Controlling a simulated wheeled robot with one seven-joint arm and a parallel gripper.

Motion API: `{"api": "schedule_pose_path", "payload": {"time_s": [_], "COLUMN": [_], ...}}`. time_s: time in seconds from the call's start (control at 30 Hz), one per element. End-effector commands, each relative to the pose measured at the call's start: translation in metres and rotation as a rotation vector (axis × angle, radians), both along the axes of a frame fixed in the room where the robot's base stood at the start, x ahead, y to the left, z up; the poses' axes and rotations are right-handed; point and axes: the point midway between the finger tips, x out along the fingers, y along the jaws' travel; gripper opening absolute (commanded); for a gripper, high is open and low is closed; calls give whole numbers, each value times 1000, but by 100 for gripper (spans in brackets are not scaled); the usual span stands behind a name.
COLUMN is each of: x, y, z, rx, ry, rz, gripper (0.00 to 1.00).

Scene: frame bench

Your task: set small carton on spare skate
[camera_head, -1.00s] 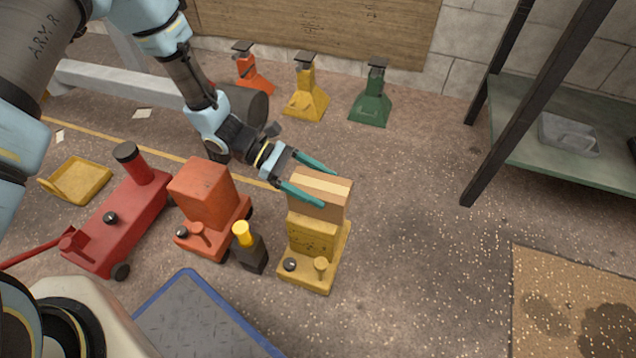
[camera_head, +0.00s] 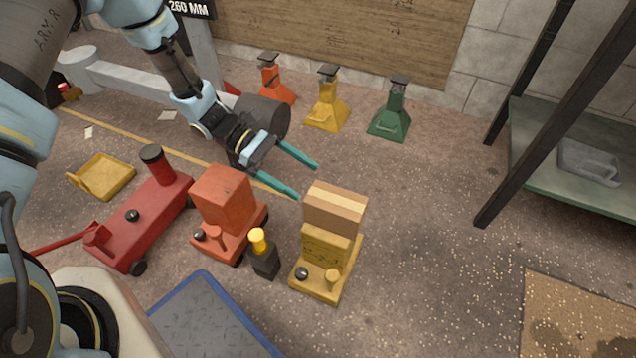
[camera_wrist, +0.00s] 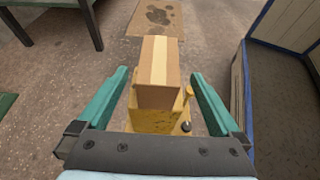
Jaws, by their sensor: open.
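The small carton (camera_head: 335,207) is a brown box with a pale tape stripe. It rests upright on the yellow skate (camera_head: 318,291), with the skate's block and knobs in front of it; no mark shows whether this is the spare one. My gripper (camera_head: 307,181) is open and empty, just up and left of the carton, with its fingertips apart from it. In the wrist view, the carton (camera_wrist: 158,72) stands ahead between the two teal fingers, with the yellow skate (camera_wrist: 148,122) under it. The contact under the carton is partly hidden.
An orange wheeled unit (camera_head: 222,205) and a black bottle with yellow cap (camera_head: 264,258) stand left of the skate. A red trolley jack (camera_head: 135,225) is farther left. Several jack stands (camera_head: 327,107) line the back. The floor right of the skate is clear up to the green shelf (camera_head: 540,160).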

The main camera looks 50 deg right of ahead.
Motion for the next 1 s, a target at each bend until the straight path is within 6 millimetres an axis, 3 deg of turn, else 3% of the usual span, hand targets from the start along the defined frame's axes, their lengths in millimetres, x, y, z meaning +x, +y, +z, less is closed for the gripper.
{"api": "schedule_pose_path", "payload": {"time_s": [0.2, 0.5, 0.63, 0.77, 1.0], "x": [19, 22, 39, 78, 149], "y": [6, 8, 22, 63, 179], "z": [9, 10, 21, 47, 105], "rx": [0, 0, -7, -16, 0], "ry": [0, -4, -70, -238, -642], "rz": [0, -1, -12, -43, -131], "gripper": [100, 100, 100, 100, 100]}}
